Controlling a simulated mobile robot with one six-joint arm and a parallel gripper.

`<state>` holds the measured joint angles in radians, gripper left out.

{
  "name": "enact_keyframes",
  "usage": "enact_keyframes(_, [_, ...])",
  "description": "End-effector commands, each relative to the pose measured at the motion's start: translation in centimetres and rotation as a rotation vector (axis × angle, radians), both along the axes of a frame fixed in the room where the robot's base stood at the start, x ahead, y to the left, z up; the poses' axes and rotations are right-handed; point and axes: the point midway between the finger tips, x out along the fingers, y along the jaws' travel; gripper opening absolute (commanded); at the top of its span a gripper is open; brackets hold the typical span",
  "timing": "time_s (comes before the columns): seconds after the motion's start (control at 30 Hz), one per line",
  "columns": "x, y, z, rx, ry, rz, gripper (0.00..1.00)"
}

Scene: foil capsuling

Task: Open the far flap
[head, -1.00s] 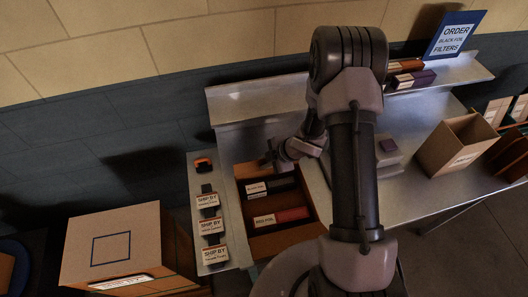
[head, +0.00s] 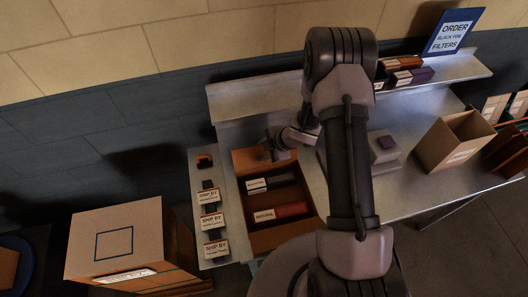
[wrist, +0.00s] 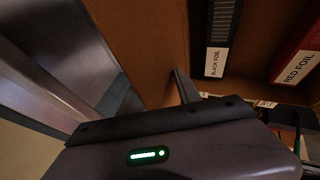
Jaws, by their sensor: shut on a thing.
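An open brown carton (head: 285,236) sits on the bench, holding a black foil box (head: 284,180) and a red foil box (head: 291,210). Its far flap (head: 246,160) stands at the far edge, swung up and away from the opening. My gripper (head: 273,148) is at that flap and shut on it. In the wrist view the flap's brown board (wrist: 150,50) runs between the dark fingers (wrist: 155,92). The black foil label (wrist: 215,62) and red foil label (wrist: 302,66) show beyond. The gripped edge is partly hidden by my gripper.
A narrow tray with several "SHIP BY" tags (head: 212,222) lies left of the carton. A closed cardboard box (head: 115,240) stands further left. An empty open box (head: 455,140) stands at right. A raised shelf (head: 445,70) with small boxes runs along the back.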

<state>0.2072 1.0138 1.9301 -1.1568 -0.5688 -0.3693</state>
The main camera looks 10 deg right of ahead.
Motion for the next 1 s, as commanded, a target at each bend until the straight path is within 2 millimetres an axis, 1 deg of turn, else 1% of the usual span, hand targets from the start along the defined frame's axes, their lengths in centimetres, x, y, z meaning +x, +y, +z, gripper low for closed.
enact_keyframes(0.03, [0.21,-0.11,-0.31,-0.003,-0.002,-0.002,0.00])
enact_keyframes(0.97, [0.11,-0.15,-0.45,-0.004,0.001,-0.004,0.00])
enact_keyframes(1.0, [0.12,-0.15,-0.44,-0.005,0.001,-0.004,0.35])
